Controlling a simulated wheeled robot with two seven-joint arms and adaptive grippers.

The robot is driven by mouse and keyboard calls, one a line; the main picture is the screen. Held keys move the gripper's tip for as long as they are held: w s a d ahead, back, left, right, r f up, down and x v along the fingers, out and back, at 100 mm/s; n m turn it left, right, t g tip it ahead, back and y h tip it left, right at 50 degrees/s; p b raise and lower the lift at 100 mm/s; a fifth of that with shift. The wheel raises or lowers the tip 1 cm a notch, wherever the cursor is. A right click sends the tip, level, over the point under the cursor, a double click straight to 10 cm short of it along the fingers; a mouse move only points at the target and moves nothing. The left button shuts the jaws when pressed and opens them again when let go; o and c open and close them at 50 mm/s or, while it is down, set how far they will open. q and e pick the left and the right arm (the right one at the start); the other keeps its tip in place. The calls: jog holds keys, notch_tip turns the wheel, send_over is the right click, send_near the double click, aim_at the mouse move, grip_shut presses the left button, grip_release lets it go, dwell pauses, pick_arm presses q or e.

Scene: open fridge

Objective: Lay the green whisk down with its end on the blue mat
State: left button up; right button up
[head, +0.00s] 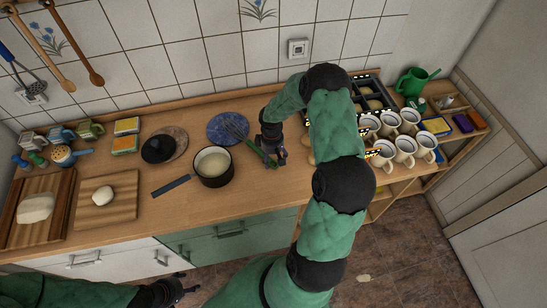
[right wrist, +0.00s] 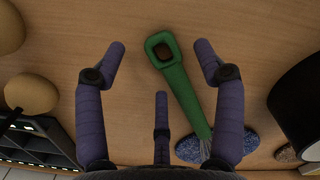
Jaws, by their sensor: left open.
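The green whisk (head: 271,161) lies on the wooden counter, its wire head over the round blue mat (head: 221,128) and its handle reaching right and toward me onto bare wood. In the right wrist view the green handle (right wrist: 184,92) runs between my fingers, and its wires meet the speckled blue mat (right wrist: 248,146). My right gripper (right wrist: 159,50) is open around the handle, with gaps on both sides; in the head view it (head: 277,159) is low over the handle and partly hides it. My left gripper (head: 188,284) is open and empty, low in front of the cabinets.
A dark saucepan (head: 213,178) stands just left of the whisk. A black item (head: 158,149) rests on a brown round mat (head: 180,141). Several white mugs (head: 405,147) stand to the right, behind my right arm. The counter front between saucepan and gripper is clear.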

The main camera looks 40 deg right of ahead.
notch_tip(320, 180, up, 12)
jog(key=shift+w, duration=0.35)
jog(key=shift+f, duration=0.1)
dwell(0.8)
